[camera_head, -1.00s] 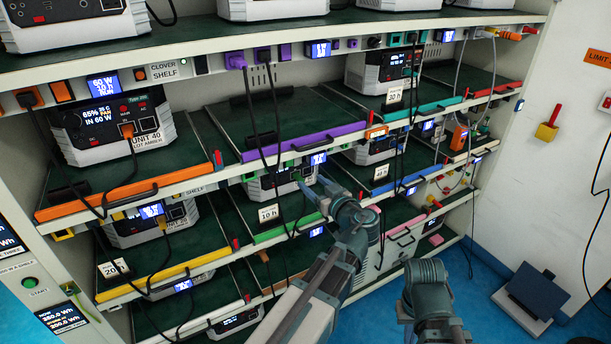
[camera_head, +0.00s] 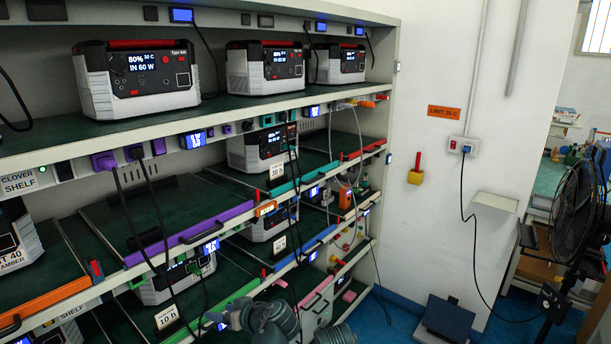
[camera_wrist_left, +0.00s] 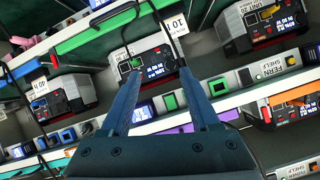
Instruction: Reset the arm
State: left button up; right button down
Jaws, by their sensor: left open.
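My left gripper (camera_wrist_left: 160,92) is open in the left wrist view, with its two blue-grey fingers apart and nothing between them. It points at the shelf rack, which appears tilted and upside down there. A power unit (camera_wrist_left: 150,65) with a lit screen and a "10 h" card shows beyond the fingertips; I see no contact. In the head view my left arm (camera_head: 265,318) shows at the bottom edge, in front of the lower shelves. A piece of my right arm (camera_head: 336,334) shows beside it, with its gripper out of view.
The rack's top shelf (camera_head: 212,108) bears three power units; more stand on lower shelves with coloured front bars and hanging cables. A black fan (camera_head: 575,210) stands at the right.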

pick_arm(q)
jog(key=s+d+f+m+g+h, duration=0.3)
jog(key=s+d+f+m+h, duration=0.1)
jog(key=s+d, duration=0.4)
jog(key=s+d+f+m+g+h, duration=0.4)
jog(key=s+d+f+m+h, duration=0.1)
jog(key=s+d+f+m, duration=0.2)
jog(key=shift+s+d+f+m, duration=0.35)
jog(key=shift+s+d, duration=0.4)
jog(key=shift+d, duration=0.45)
